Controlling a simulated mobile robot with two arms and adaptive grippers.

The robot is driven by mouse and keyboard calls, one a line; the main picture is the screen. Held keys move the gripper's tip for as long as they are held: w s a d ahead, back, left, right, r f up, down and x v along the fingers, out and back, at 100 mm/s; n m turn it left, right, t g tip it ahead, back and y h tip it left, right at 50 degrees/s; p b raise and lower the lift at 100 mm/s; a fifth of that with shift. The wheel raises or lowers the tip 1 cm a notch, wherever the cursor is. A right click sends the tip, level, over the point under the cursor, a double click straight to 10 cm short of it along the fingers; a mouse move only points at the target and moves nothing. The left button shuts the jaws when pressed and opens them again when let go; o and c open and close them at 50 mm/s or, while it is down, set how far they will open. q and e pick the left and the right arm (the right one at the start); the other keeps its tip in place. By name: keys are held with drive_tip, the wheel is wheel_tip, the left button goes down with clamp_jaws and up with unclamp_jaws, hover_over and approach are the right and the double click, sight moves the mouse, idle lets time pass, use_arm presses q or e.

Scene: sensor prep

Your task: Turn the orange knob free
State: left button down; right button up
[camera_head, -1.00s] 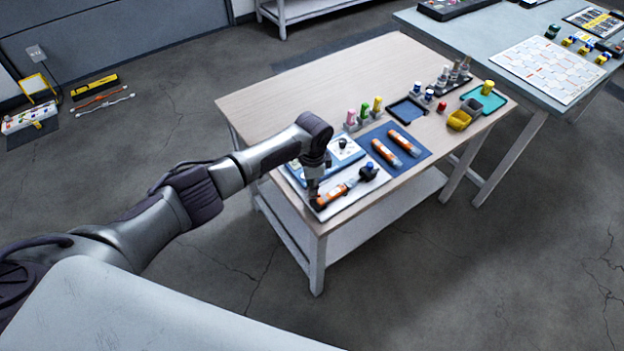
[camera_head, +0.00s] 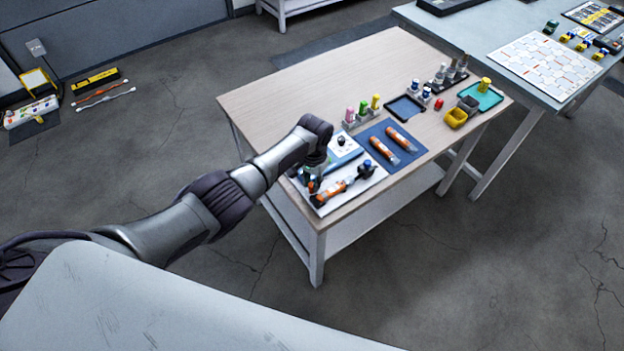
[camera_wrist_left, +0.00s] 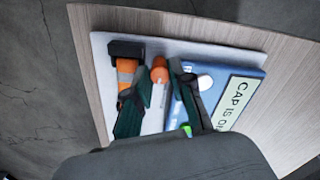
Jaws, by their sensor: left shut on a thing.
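My left gripper (camera_head: 313,184) is low over the near left part of the white mat (camera_head: 372,181). In the left wrist view its dark green fingers (camera_wrist_left: 160,103) are shut on an orange-ended piece with a pale body, which I take to be the orange knob (camera_wrist_left: 159,72). The lower part of the piece is hidden between the fingers. The device also shows left of the fingers in the left wrist view (camera_wrist_left: 125,68).
A blue board with a white label (camera_wrist_left: 240,103) lies close beside the gripper. Two orange tubes (camera_head: 383,150) lie on a blue mat (camera_head: 408,158). The table's back left (camera_head: 290,95) is clear.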

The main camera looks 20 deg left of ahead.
use_arm(q)
drive_tip(key=shift+w+r+n, duration=0.1)
drive_tip(key=shift+n, duration=0.4)
drive_tip(key=c, duration=1)
unclamp_jaws()
wheel_tip(320, 180, up, 12)
drive_tip(key=shift+d+f, duration=0.1)
drive_tip(key=shift+d, duration=0.05)
